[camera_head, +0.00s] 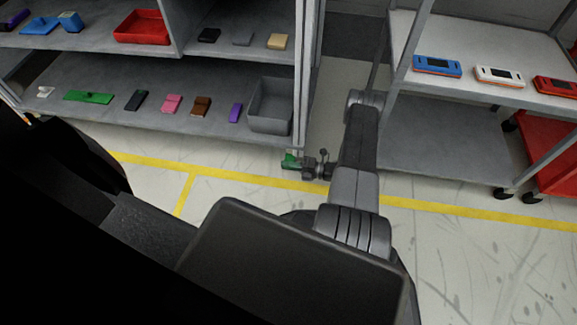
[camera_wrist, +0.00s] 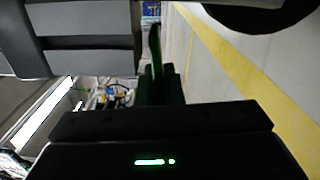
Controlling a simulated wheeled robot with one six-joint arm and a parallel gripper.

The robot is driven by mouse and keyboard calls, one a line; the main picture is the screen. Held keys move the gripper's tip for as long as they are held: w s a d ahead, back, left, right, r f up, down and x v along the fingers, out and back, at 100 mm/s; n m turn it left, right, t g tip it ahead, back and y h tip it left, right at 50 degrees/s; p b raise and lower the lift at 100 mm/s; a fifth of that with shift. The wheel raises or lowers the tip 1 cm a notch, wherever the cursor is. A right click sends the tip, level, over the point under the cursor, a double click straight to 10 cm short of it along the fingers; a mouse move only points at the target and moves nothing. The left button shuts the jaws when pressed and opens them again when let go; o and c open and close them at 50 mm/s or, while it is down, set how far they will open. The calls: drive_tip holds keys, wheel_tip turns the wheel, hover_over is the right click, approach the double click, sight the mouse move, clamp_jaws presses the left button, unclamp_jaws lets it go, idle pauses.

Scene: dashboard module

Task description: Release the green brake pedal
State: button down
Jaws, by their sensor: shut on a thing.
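A green brake pedal (camera_head: 291,160) is at the tip of my gripper (camera_head: 303,163) in the head view, low beside the shelf's front right post. My gripper is shut on it and hides part of it. In the wrist view a dark, thin upright piece (camera_wrist: 156,48) stands between the dark jaws; its shape is hard to make out there. The pedal is over the floor, near the yellow line, and I see no support under it.
The left shelf's lower board holds a flat green piece (camera_head: 88,97), several small coloured blocks and an empty grey bin (camera_head: 271,106). A red tray (camera_head: 142,27) is above. A right rack (camera_head: 445,145) carries handheld devices. Yellow-lined floor (camera_head: 240,178) is open.

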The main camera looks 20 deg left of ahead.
drive_tip(key=shift+r+m, duration=0.45)
drive_tip(key=shift+m, duration=0.55)
drive_tip(key=shift+r+m, duration=0.45)
drive_tip(key=shift+m, duration=0.55)
drive_tip(key=shift+w, duration=0.1)
drive_tip(key=c, duration=1.6)
unclamp_jaws()
drive_tip(key=shift+o, duration=0.2)
drive_tip(key=p+v, duration=0.2)
drive_tip(key=v, duration=1)
drive_tip(key=shift+p, duration=0.4)
